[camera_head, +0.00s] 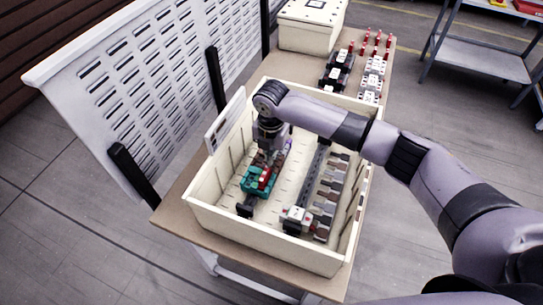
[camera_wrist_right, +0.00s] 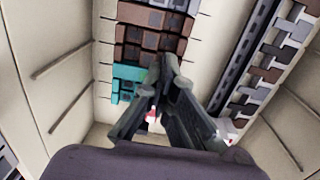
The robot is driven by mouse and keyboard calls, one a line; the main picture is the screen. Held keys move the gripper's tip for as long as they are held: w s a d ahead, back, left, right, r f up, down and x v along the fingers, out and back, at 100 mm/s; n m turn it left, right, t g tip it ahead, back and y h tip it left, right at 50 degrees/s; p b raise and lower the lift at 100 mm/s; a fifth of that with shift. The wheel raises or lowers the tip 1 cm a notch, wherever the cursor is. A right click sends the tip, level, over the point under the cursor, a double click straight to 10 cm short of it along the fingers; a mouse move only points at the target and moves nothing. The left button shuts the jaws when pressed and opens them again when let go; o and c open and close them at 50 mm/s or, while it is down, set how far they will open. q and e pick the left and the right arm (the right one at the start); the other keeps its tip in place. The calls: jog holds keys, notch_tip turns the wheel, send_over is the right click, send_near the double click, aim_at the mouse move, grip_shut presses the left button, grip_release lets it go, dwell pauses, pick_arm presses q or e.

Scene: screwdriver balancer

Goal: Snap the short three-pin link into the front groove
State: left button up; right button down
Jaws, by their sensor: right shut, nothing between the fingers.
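My right gripper (camera_head: 267,158) reaches down into the cream crate from the right. In the right wrist view the fingers (camera_wrist_right: 168,62) are closed together at the tips with nothing between them. A teal block (camera_head: 251,185) sits low in the crate, just in front of the gripper; it also shows in the wrist view (camera_wrist_right: 124,84). A small red piece (camera_head: 265,177) lies on or against the teal block. Which piece is the short three-pin link, and which slot is the front groove, I cannot tell. My left gripper is out of view.
The cream crate (camera_head: 262,245) stands on a brown table. A dark rail and several grey-brown pieces (camera_head: 328,196) line its right side, with a white-red part (camera_head: 297,216) in front. Behind are red-and-white parts (camera_head: 372,68) and a lidded box (camera_head: 305,30).

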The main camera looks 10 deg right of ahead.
jog(key=shift+s+d+f+g, duration=0.1)
jog(key=shift+s+f, duration=0.15)
jog(key=shift+f, duration=0.2)
jog(key=shift+s+f+g, duration=0.1)
jog(key=shift+s+f, duration=0.1)
jog(key=shift+f, duration=0.25)
jog(key=shift+s+d+f+g, duration=0.1)
jog(key=shift+s+f, duration=0.15)
jog(key=shift+f, duration=0.2)
jog(key=shift+r, duration=0.1)
jog(key=shift+w+r+p, duration=0.45)
jog(key=shift+r+p, duration=0.25)
jog(key=shift+p, duration=0.2)
jog(key=shift+d, duration=0.1)
notch_tip(320, 180, up, 13)
jog(key=w+p, duration=0.1)
jog(key=p, duration=1)
notch_tip(320, 180, up, 5)
send_over(272, 173)
jog(key=w, duration=0.3)
jog(key=shift+s+d+r, duration=0.15)
jog(key=shift+d, duration=0.25)
